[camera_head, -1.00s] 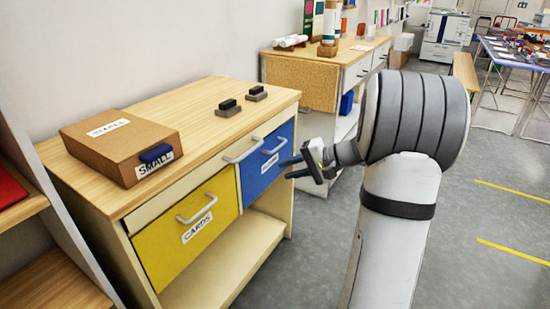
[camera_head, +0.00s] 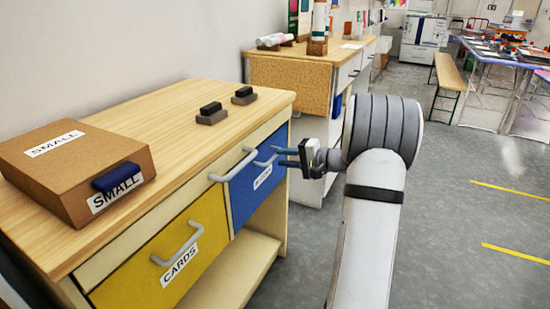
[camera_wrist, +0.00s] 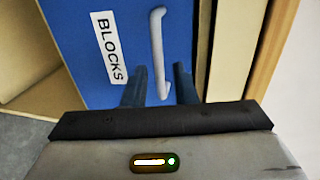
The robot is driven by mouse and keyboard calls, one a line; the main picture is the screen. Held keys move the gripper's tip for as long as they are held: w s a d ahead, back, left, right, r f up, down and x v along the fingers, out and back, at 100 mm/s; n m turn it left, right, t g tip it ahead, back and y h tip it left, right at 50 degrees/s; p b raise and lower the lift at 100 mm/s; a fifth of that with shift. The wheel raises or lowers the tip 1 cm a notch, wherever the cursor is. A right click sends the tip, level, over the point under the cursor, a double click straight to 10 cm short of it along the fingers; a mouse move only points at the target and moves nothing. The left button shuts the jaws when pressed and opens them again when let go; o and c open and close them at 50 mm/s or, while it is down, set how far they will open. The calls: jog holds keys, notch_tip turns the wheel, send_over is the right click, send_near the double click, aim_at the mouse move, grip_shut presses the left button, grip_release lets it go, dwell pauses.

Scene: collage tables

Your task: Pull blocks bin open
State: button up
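The blocks bin is the blue front (camera_head: 243,200) at the right of the wooden cabinet. In the wrist view its blue face (camera_wrist: 80,45) fills the upper middle, with a white BLOCKS label (camera_wrist: 109,48). Its light grey bar handle (camera_wrist: 158,45) also shows in the head view (camera_head: 265,161), partly hidden by my fingers. My gripper (camera_wrist: 160,85) is open, one blue finger on each side of the handle's near end in the wrist view. Contact cannot be told. In the head view my gripper (camera_head: 281,156) is at the bin's front. The bin looks closed.
A yellow CARDS bin (camera_head: 190,235) is left of the blue one. A grey drawer handle (camera_head: 228,170) sits just above. A cardboard box (camera_head: 70,160) marked SMALL and two dark blocks on bases lie on the cabinet top (camera_head: 170,130). Floor (camera_head: 450,220) to the right is clear.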

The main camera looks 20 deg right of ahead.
aim_at(274, 156)
jog(key=shift+b+x, duration=0.45)
jog(key=shift+x, duration=1.8)
jog(key=shift+d, duration=0.2)
jog(key=shift+c, duration=0.2)
grip_shut()
